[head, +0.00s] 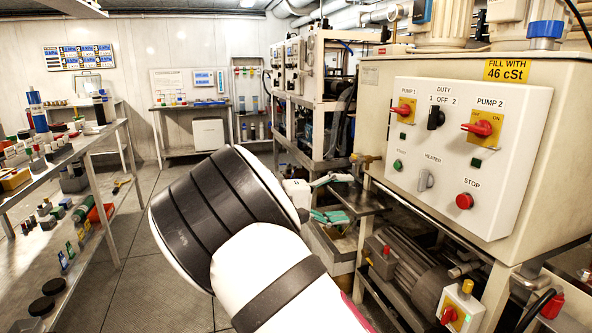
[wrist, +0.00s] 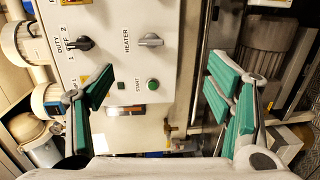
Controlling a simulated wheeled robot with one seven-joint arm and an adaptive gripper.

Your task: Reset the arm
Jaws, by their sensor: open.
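My arm's white and black links fill the lower middle of the head view. My gripper (head: 335,198) shows past them, partly hidden by the arm, in front of the machine's left side. In the wrist view my gripper (wrist: 162,90) is open, its green-padded fingers wide apart with nothing between them. Beyond the fingers is the cream control panel (head: 455,140), which also shows sideways in the wrist view (wrist: 120,60). The fingers appear apart from the panel; the exact gap cannot be told.
The panel carries red pump switches (head: 482,127), a black duty knob (head: 435,117), a heater knob (head: 426,180) and a red stop button (head: 464,201). A motor (head: 410,280) sits below. A shelf (head: 70,160) with small items stands left. Floor (head: 135,270) between is clear.

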